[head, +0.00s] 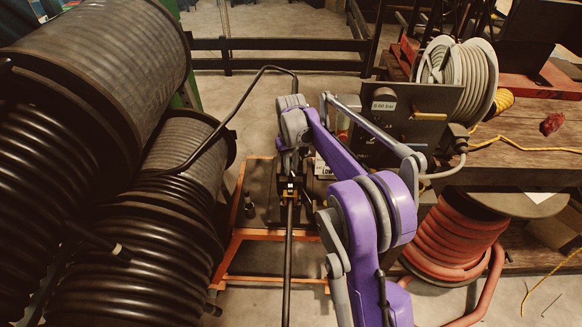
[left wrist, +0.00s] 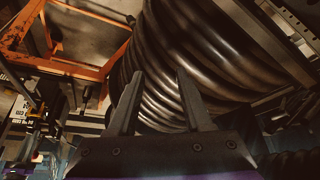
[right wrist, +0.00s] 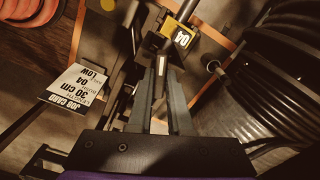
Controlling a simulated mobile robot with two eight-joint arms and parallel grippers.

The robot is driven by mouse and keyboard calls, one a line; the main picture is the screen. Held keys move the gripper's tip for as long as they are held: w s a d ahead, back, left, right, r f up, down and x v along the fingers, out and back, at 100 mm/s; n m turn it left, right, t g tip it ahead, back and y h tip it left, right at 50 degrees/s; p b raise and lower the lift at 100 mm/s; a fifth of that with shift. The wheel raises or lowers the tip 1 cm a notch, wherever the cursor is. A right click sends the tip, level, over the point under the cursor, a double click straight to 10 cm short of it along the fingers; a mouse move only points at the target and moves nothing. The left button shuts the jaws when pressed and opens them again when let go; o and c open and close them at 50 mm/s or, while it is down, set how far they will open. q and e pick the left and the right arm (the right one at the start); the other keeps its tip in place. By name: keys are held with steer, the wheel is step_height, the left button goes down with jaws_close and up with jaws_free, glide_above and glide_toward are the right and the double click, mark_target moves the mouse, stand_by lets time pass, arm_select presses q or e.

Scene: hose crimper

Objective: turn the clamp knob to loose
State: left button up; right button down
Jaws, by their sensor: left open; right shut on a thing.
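In the right wrist view my right gripper (right wrist: 162,88) is shut on a narrow dark piece with a white stripe, which appears to be the clamp knob (right wrist: 162,66). Its fingers hide much of the knob, and I cannot read its setting. In the head view the right gripper (head: 289,160) points down over the crimper, just beyond the yellow-marked part (head: 289,187); the knob itself is hidden there. In the left wrist view my left gripper (left wrist: 158,100) is open and empty, in front of a black hose reel. It does not show in the head view.
A black hose (head: 288,255) runs from the crimper toward me. Large black hose reels (head: 150,235) crowd the left. An orange frame (head: 236,240) surrounds the crimper. A dark gauge box (head: 405,125) and a red hose reel (head: 450,240) stand right. A job card (right wrist: 75,88) lies near the right gripper.

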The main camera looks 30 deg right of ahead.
mark_target(291, 170)
steer(key=n, duration=0.6)
steer(key=shift+n, duration=0.3)
steer(key=n, duration=0.6)
steer(key=shift+n, duration=0.4)
steer(key=c, duration=0.8)
jaws_free()
steer(key=shift+c, duration=0.2)
steer(key=shift+r, duration=0.1)
step_height(291, 170, up, 11)
steer(key=shift+p, duration=0.4)
steer(key=shift+f, duration=0.2)
